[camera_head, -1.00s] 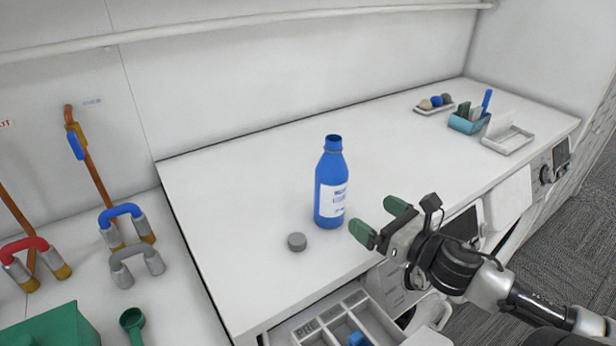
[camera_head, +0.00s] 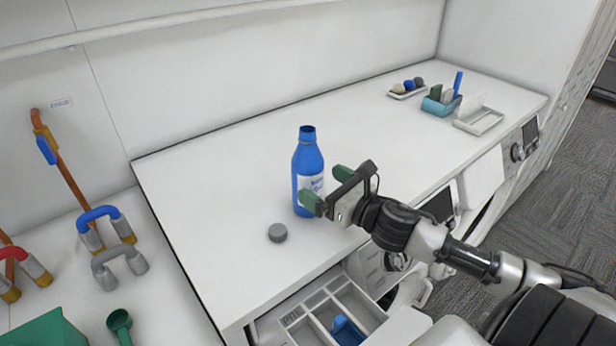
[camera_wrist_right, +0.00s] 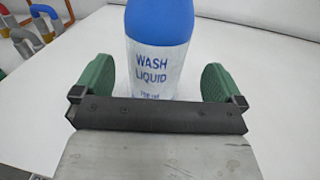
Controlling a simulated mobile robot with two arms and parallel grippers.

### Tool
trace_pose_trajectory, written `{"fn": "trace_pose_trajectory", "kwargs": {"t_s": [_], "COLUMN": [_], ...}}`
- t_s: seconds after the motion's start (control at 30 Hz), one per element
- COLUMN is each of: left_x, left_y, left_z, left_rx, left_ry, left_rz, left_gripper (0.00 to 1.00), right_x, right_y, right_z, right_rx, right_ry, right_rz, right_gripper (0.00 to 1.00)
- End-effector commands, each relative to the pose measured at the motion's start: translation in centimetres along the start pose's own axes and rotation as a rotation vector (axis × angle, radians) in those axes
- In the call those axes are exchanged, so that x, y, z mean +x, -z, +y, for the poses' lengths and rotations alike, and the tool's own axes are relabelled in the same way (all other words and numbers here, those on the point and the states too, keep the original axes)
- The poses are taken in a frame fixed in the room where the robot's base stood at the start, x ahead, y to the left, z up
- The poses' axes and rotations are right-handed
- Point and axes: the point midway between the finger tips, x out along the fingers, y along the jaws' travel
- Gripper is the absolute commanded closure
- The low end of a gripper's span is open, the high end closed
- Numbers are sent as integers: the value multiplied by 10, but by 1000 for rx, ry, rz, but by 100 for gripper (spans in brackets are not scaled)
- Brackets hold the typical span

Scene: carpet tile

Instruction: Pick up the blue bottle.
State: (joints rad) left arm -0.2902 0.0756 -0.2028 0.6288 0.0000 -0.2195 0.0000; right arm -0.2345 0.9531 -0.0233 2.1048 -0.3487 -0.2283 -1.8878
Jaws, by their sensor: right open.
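The blue bottle (camera_head: 307,160) stands upright and open-topped on the white counter, with a white label. In the right wrist view the bottle (camera_wrist_right: 160,25) fills the upper middle, its label reading "WASH LIQUID". My right gripper (camera_head: 325,188) is open, its green fingertips at the bottle's near right side. In the wrist view the right gripper (camera_wrist_right: 158,85) has one finger on each side of the lower bottle, with gaps visible between the fingers and the label. Part of the label is hidden by a finger in the head view. My left gripper is not in view.
A grey cap (camera_head: 278,232) lies on the white counter (camera_head: 220,190) left of the bottle. An open drawer (camera_head: 310,318) with compartments is below the front edge. A blue holder (camera_head: 440,104) and white trays stand at the far right. Colored handles stand at left.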

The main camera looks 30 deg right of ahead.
Motion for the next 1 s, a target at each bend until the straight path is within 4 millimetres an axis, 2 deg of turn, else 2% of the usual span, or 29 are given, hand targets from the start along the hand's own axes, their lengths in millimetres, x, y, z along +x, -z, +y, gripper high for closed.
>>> {"fn": "trace_pose_trajectory", "kwargs": {"t_s": [0.13,0.33,0.7,1.0], "left_x": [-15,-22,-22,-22], "left_y": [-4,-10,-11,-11], "left_z": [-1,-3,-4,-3], "left_rx": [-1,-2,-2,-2], "left_ry": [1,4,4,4], "left_rz": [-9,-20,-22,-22], "left_gripper": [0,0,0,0], "right_x": [18,38,43,43], "right_y": [-8,-6,-3,-3], "right_z": [3,3,4,4], "right_rx": [3,1,0,0], "right_ry": [0,0,-1,-1], "right_rz": [-4,-2,0,0], "right_gripper": [0,0,2,48]}}
